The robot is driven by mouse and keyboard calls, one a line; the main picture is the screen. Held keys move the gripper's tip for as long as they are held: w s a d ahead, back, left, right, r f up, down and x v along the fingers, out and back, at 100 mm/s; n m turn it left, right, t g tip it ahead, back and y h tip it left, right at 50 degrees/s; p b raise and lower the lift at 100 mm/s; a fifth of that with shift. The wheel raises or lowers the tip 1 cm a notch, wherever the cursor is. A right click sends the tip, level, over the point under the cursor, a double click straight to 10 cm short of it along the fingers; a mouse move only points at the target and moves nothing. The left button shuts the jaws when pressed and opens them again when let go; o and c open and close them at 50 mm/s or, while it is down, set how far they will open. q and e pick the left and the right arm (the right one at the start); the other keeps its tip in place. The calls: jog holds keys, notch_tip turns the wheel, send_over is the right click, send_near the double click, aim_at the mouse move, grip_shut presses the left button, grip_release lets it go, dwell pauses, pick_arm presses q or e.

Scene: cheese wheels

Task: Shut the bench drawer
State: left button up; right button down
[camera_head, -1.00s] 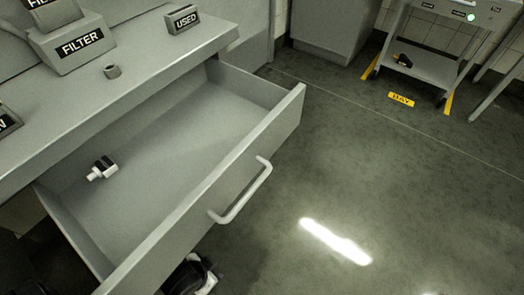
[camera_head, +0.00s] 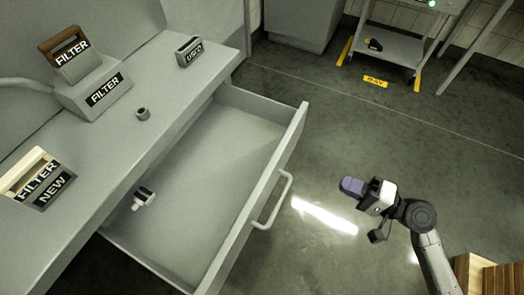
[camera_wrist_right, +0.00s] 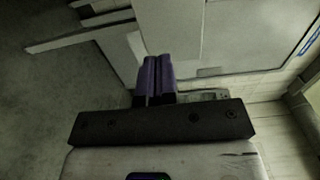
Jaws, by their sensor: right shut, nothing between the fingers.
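The bench drawer (camera_head: 262,190) is pulled out from under the grey bench top, with a bar handle (camera_head: 274,203) on its front. A small white and black fitting (camera_head: 143,199) lies inside it near the bench edge. My right gripper (camera_head: 347,186) is shut and empty. It is out over the floor to the right of the drawer handle, apart from it. The right wrist view shows its purple fingers (camera_wrist_right: 154,78) together. My left gripper is not in view.
On the bench (camera_head: 165,75) stand FILTER boxes (camera_head: 95,92), a USED holder (camera_head: 188,51), a FILTER NEW holder (camera_head: 40,180) and a small ring (camera_head: 143,114). A cart (camera_head: 390,55) stands at the back, a wooden crate (camera_head: 487,275) at lower right. The floor between is clear.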

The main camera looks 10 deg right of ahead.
jog(key=b, duration=0.3)
send_near(286, 158)
jog(key=x, duration=0.5)
jog(key=shift+w+a, duration=0.2)
jog(key=shift+x, duration=0.85)
jog(key=shift+w+a+r, duration=0.1)
jog(key=shift+a, duration=0.05)
